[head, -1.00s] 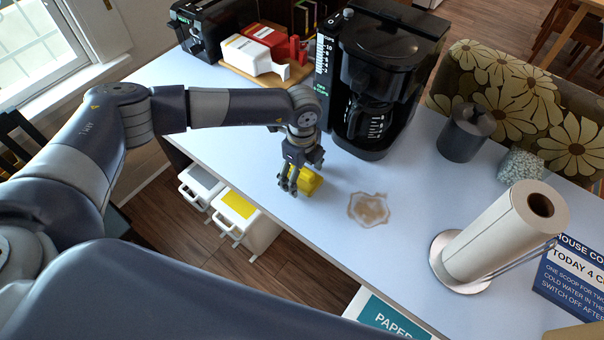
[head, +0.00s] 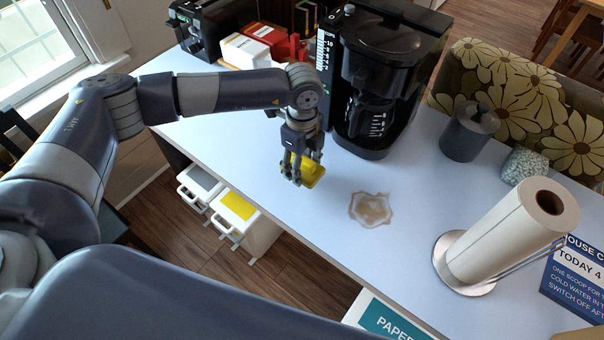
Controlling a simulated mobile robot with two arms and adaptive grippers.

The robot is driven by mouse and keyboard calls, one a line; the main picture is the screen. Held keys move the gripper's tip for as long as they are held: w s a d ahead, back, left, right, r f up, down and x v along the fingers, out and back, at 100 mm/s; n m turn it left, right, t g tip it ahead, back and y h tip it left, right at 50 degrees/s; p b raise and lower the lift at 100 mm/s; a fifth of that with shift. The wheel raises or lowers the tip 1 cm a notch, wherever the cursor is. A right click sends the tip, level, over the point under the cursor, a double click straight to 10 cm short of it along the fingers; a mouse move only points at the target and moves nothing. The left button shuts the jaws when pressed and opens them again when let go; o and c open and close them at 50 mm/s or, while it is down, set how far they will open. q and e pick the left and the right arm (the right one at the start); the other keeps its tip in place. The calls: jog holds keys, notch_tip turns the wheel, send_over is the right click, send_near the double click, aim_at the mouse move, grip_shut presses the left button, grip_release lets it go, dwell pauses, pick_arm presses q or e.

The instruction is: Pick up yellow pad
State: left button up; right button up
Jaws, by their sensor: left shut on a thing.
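The yellow pad (head: 313,173) is between the fingers of my left gripper (head: 296,178), which is shut on it. The gripper points down over the light worktop, in front of the coffee maker and left of a brown stain. The pad appears tilted and a little above the surface. The fingers hide part of the pad. My right gripper is not in view.
A black coffee maker (head: 385,75) stands close behind the gripper. A brown stain (head: 371,208) marks the worktop (head: 345,250). A paper towel roll (head: 510,235), a dark canister (head: 468,132) and a pebbled jar (head: 523,165) stand to the right. Bins (head: 240,220) stand below the front edge.

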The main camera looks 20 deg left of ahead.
pick_arm(q)
jog(key=s+d+b, duration=0.1)
jog(key=s+d, duration=0.1)
jog(key=s, duration=0.2)
jog(key=s+d+b, duration=0.2)
jog(key=s, duration=0.2)
jog(key=s+d+r+b, duration=0.1)
jog(key=s+d+b, duration=0.1)
jog(key=s, duration=0.3)
jog(key=shift+s+d, duration=0.1)
jog(key=shift+d, duration=0.25)
jog(key=shift+s+d+r, duration=0.1)
jog(key=shift+s+d, duration=0.15)
jog(key=shift+s, duration=0.3)
jog(key=o, duration=0.3)
jog(key=shift+c, duration=0.9)
